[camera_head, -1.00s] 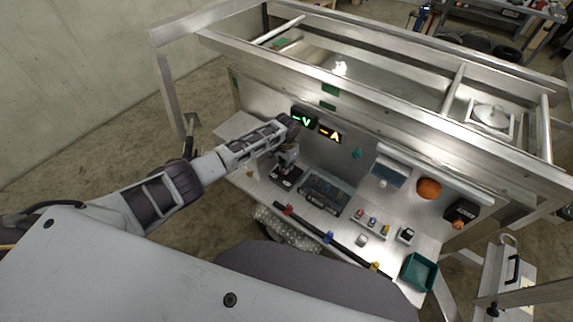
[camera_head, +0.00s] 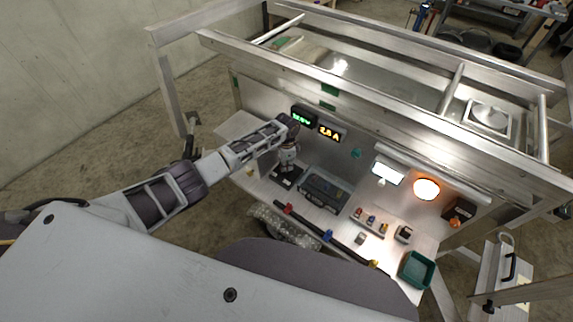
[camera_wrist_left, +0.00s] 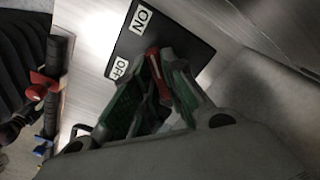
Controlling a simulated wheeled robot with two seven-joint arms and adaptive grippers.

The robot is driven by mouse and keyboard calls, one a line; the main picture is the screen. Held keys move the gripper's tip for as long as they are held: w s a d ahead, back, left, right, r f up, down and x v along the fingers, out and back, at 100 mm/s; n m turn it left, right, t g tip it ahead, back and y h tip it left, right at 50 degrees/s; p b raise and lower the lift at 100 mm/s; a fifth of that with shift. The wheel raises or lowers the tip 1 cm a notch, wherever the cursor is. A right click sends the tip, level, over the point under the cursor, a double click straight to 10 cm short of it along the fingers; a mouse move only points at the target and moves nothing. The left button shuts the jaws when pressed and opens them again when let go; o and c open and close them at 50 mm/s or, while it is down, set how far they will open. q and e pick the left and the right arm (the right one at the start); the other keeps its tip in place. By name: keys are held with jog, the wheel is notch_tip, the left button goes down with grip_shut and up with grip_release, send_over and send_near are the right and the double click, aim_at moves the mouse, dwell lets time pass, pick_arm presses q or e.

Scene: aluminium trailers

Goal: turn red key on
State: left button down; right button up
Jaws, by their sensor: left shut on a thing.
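The red key (camera_wrist_left: 158,76) shows in the left wrist view between the two green-padded fingers of my left gripper (camera_wrist_left: 163,82), which is shut on it. Behind it is a black plate (camera_wrist_left: 172,36) with a white ON label (camera_wrist_left: 142,19) and a white OFF label (camera_wrist_left: 121,68). In the head view my left gripper (camera_head: 288,161) is over the black plate (camera_head: 286,178) at the left of the panel's shelf, and the key is hidden there. The voltage display (camera_head: 303,118) and the current display (camera_head: 330,132) show digits. My right gripper is not in view.
An orange lamp (camera_head: 426,189) and a white light panel (camera_head: 388,172) glow. A black unit (camera_head: 324,192) sits right of the plate. A green bin (camera_head: 417,269) is at the right end. A black bar with coloured clips (camera_head: 328,236) runs along the front edge.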

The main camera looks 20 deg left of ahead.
pick_arm(q)
jog(key=shift+w+r+m, duration=0.1)
jog(key=shift+m, duration=0.2)
jog(key=c, duration=1.5)
grip_release()
jog(key=shift+r, duration=5.95)
jog(key=shift+d, duration=0.1)
